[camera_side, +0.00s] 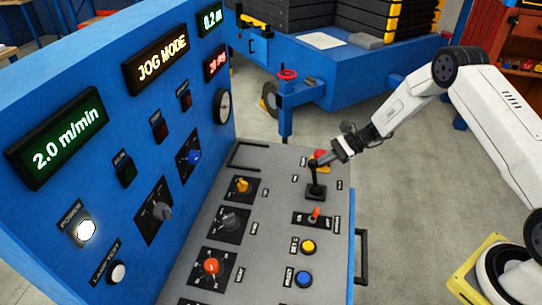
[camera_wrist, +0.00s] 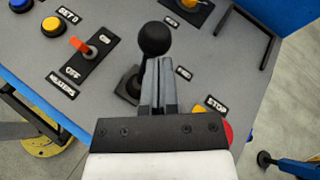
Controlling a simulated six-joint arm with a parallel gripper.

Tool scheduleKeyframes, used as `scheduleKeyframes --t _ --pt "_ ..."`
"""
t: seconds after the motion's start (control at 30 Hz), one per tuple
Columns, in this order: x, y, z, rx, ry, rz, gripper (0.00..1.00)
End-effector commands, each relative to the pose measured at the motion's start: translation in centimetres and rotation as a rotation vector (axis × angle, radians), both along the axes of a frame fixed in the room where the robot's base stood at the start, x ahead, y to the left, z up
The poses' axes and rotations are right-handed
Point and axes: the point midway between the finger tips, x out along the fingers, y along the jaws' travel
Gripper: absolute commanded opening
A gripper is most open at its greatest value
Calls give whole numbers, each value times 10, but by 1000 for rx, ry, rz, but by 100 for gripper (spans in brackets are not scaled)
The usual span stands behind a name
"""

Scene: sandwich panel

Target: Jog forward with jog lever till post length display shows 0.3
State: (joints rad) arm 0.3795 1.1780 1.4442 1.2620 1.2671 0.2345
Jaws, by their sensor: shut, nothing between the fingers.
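The black jog lever (camera_side: 315,176) with its ball knob stands on the grey panel top in the side view. In the wrist view its ball (camera_wrist: 154,39) shows just beyond my fingertips, and part of the shaft is hidden behind the fingers. My gripper (camera_side: 323,160) is shut and empty, with its fingers (camera_wrist: 158,66) right at the lever's upper part. I cannot tell whether they touch it. The green display (camera_side: 210,18) at the top right of the blue panel appears to read 0.2, with its unit hard to read.
A red stop button (camera_side: 321,155) on a yellow plate sits right behind the lever. An orange switch (camera_side: 315,213), a yellow button (camera_side: 308,246) and a blue button (camera_side: 304,279) lie nearer. Another display (camera_side: 156,58) reads JOG MODE; a green one (camera_side: 58,138) reads 2.0 m/min.

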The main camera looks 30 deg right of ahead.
Motion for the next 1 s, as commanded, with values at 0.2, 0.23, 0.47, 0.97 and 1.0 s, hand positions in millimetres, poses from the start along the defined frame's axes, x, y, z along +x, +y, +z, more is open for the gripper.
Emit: scheduleKeyframes --t 0.2,0.23,0.47,0.97,1.0 --pt "-1 2 0 4 2 7 0" --pt "-1 2 0 4 2 7 0" --pt "-2 1 -1 4 2 5 0" --pt "-11 -10 -5 2 2 2 0" --pt "-11 -10 -5 1 2 2 0"
